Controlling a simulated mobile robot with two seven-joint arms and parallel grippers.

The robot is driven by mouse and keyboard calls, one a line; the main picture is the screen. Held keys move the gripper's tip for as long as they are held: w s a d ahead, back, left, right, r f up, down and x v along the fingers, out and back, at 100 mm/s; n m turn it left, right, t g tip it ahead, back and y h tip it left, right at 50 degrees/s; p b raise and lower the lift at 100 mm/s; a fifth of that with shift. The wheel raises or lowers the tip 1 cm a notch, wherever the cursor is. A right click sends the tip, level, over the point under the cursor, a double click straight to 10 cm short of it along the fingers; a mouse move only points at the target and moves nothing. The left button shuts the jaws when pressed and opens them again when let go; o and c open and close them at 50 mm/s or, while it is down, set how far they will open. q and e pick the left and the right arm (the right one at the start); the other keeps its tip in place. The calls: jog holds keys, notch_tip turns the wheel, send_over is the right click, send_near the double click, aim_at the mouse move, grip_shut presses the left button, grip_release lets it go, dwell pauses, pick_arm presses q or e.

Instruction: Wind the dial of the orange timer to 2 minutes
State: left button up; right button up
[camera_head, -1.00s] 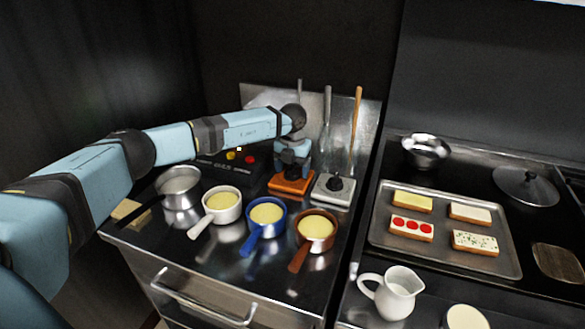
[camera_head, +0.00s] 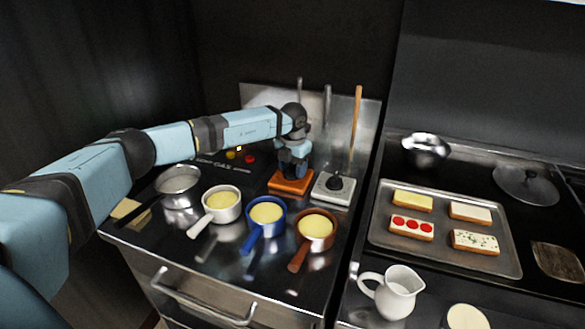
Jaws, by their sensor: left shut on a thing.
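The orange timer (camera_head: 289,184) sits on the steel counter behind the pans, to the left of a white timer (camera_head: 333,190) with a dark knob. My left gripper (camera_head: 292,170) reaches down over the orange timer from above and is shut on its dial. The dial and its markings are hidden by the gripper, so I cannot read the setting. My right gripper is not in view.
White (camera_head: 222,205), blue (camera_head: 267,213) and brown (camera_head: 316,228) pans with yellow contents stand in front of the timers. A steel pot (camera_head: 179,187) is at left. Tall utensils (camera_head: 355,125) stand behind. A tray (camera_head: 380,228) of toasts and a white jug (camera_head: 394,292) are at right.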

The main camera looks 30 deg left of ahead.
aim_at(293, 165)
pick_arm(q)
jog(key=shift+m, duration=2.1)
jog(key=o, duration=0.9)
notch_tip(293, 165, up, 14)
jog(key=shift+f+b, duration=0.1)
jog(key=shift+b, duration=0.3)
